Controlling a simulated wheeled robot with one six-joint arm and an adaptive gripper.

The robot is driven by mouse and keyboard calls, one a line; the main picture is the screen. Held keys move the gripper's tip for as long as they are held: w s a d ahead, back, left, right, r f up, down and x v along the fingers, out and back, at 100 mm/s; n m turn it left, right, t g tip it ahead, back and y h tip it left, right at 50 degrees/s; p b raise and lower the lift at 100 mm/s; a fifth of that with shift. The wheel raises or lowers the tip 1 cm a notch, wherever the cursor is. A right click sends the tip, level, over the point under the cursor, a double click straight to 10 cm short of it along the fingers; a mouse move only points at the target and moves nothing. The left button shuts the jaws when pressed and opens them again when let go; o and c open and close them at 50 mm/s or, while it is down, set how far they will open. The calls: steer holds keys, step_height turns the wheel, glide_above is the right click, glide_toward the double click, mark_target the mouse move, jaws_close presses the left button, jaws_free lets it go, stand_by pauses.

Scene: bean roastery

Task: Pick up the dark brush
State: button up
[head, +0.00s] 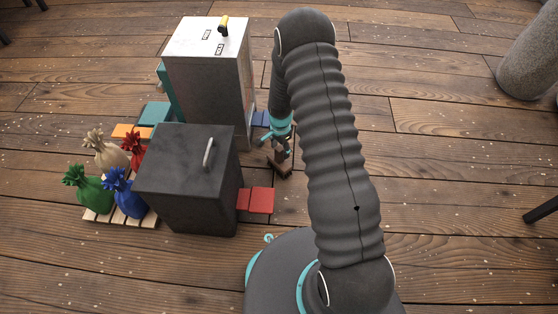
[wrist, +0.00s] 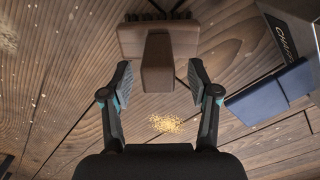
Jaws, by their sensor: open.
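The dark brush (head: 281,164) is on the plank floor, to the right of the two boxes in the head view. In the wrist view the brown brush (wrist: 158,37) is at the top, with its block-like handle pointing toward me and dark bristles showing at its edges. My gripper (head: 277,141) is over the brush in the head view. In the wrist view my gripper (wrist: 160,76) is open, with one finger on each side of the handle and a gap to each. The fingers do not appear to touch it.
A dark box (head: 185,180) with a red flap (head: 256,200) and a pale metal box (head: 207,75) stand left of my gripper. A blue flap (wrist: 268,95) lies close on the right. Tan crumbs (wrist: 166,123) lie near the brush. Coloured sacks (head: 110,155) stand farther left.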

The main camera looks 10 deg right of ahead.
steer(key=f, duration=0.3)
steer(key=shift+s+a+f, duration=0.15)
steer(key=shift+a+f, duration=0.05)
steer(key=shift+f, duration=0.1)
jaws_close()
steer(key=shift+r, duration=0.15)
step_height(320, 180, up, 4)
steer(key=s+d+r+p, duration=0.1)
steer(key=s+d+r, duration=0.5)
steer(key=d, duration=0.4)
steer(key=shift+r, duration=0.4)
